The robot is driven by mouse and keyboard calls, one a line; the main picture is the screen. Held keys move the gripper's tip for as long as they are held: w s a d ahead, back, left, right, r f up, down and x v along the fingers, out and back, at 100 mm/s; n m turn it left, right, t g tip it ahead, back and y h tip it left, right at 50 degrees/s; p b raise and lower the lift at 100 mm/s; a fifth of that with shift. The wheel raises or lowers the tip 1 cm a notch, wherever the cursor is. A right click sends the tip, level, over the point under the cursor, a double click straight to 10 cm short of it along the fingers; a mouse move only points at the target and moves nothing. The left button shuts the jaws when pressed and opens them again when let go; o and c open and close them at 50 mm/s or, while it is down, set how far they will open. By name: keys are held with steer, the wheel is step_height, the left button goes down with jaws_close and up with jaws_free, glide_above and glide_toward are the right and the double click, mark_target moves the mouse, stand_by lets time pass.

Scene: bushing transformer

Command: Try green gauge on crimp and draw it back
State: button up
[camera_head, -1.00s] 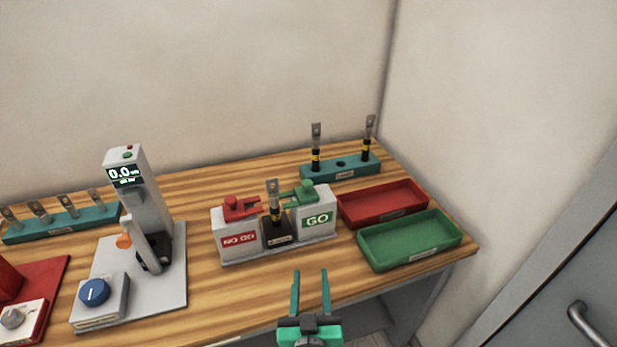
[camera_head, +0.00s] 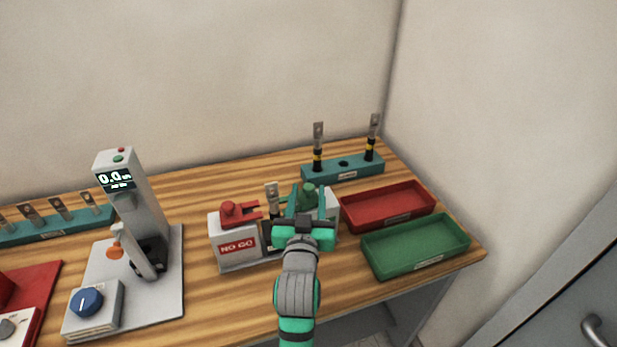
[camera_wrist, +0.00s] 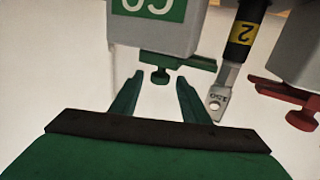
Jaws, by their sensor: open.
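The green gauge (camera_head: 306,190) rests on top of the white GO block, partly hidden by my gripper. In the wrist view, which looks upside down, the green gauge (camera_wrist: 180,60) shows its round knob near my fingertips. My gripper (camera_head: 308,200) is open above the GO block. In the wrist view its fingertips (camera_wrist: 159,77) lie on either side of the knob, with gaps showing. The crimp (camera_head: 272,190) stands upright in the middle of the stand, between the two blocks. Its flat lug (camera_wrist: 220,100) and yellow band marked 2 show in the wrist view.
The red gauge (camera_head: 240,209) sits on the NO GO block, left of the crimp. A red tray (camera_head: 390,215) and green tray (camera_head: 420,262) lie to the right. A teal rack (camera_head: 345,173) holds two crimped cables behind. A grey tester (camera_head: 130,200) stands left.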

mark_target(310, 184)
steer(key=w, duration=0.4)
steer(key=shift+w+d, duration=0.2)
steer(key=shift+w, duration=0.2)
steer(key=shift+w+d, duration=0.15)
steer(key=shift+w, duration=0.75)
steer(key=shift+c, duration=0.7)
jaws_close()
